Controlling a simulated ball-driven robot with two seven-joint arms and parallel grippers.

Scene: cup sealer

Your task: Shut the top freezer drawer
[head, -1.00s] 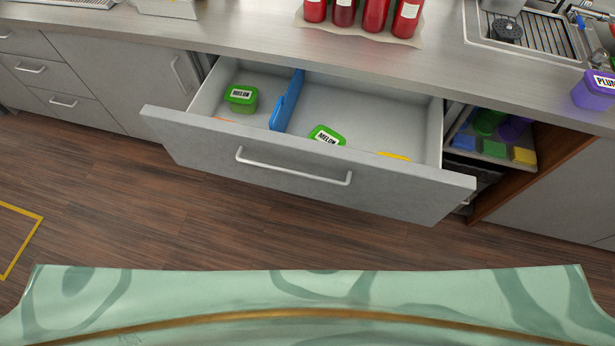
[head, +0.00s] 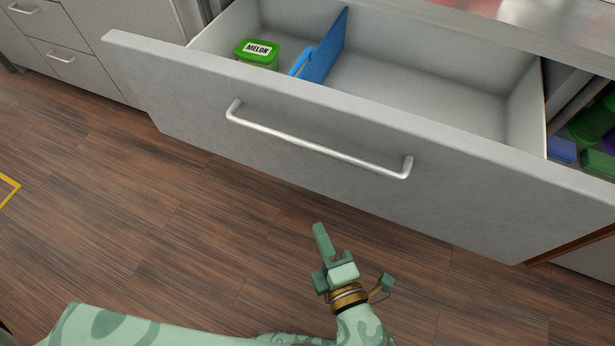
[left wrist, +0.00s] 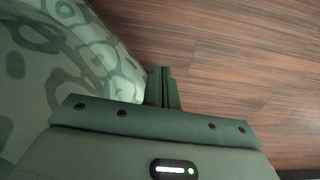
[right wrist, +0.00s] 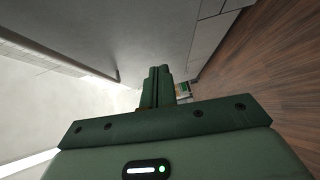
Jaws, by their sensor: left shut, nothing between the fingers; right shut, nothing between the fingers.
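The top drawer (head: 300,185) stands pulled out, with a grey front and a silver bar handle (head: 315,146). A green-lidded MELON tub (head: 257,54) and a blue divider (head: 325,52) show inside it. My right gripper (head: 320,232) is shut and empty, in front of the drawer and lower than the handle in the head view. No contact with the drawer is visible. Its shut fingers also show in the right wrist view (right wrist: 160,74). My left gripper (left wrist: 162,74) is shut and empty over the wood floor in the left wrist view; the head view does not show it.
The counter (head: 480,30) runs above the drawer. A side cabinet with drawers (head: 60,55) stands at the left. An open compartment with green and blue containers (head: 590,130) is at the right. The wood floor (head: 150,220) before the drawer is clear.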

